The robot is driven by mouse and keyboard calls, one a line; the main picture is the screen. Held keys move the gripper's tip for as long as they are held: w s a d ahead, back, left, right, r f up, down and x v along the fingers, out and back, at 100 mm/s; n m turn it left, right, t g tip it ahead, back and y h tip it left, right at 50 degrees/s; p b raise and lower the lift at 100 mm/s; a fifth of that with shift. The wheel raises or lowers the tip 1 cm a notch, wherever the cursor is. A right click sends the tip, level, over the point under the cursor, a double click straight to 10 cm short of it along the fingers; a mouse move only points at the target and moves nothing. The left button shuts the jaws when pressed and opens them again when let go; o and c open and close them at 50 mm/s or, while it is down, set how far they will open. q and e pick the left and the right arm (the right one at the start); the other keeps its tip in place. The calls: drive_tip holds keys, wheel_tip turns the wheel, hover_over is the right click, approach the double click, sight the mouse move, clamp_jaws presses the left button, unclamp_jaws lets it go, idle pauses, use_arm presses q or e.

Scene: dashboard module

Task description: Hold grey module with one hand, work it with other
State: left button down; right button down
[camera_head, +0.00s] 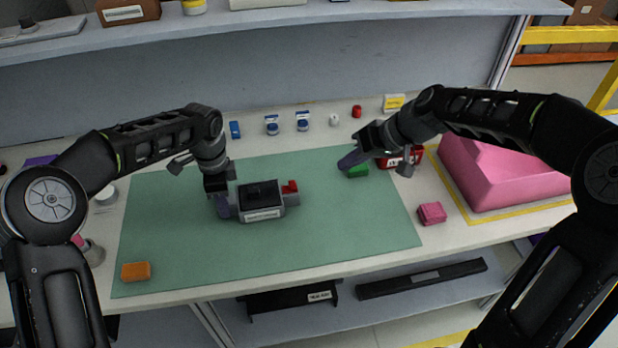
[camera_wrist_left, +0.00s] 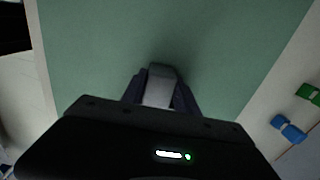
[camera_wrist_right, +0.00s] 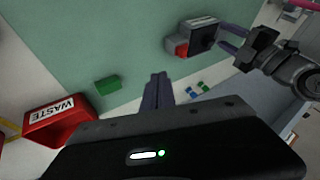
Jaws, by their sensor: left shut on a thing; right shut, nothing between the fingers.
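The grey module (camera_head: 262,212) stands on the green mat (camera_head: 170,240) with a white label on its front, a dark top and a red part (camera_head: 290,187) at its right end. My left gripper (camera_head: 222,208) is shut on the module's left end. In the left wrist view its fingers (camera_wrist_left: 158,88) close around a grey piece. The module also shows in the right wrist view (camera_wrist_right: 196,36), its red part facing my right gripper. My right gripper (camera_head: 350,160) is shut and empty, above the mat near a green block (camera_head: 358,171). Its closed fingertips show in the right wrist view (camera_wrist_right: 158,82).
A red WASTE bin (camera_wrist_right: 62,118) stands right of the mat, partly behind my right gripper in the head view. A pink block (camera_head: 432,213) and large pink form (camera_head: 500,175) lie right. An orange block (camera_head: 136,271) lies front left. Several small items line the back.

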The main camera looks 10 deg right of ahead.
sight(295, 183)
drive_tip(key=shift+a, duration=0.1)
drive_tip(key=x, duration=1)
drive_tip(key=shift+a+f, duration=0.1)
drive_tip(key=shift+a, duration=1.9)
drive_tip(key=shift+s+a, duration=0.1)
drive_tip(key=shift+a, duration=1.2)
use_arm(q)
drive_tip(key=shift+d, duration=0.1)
use_arm(e)
drive_tip(key=shift+d, duration=0.15)
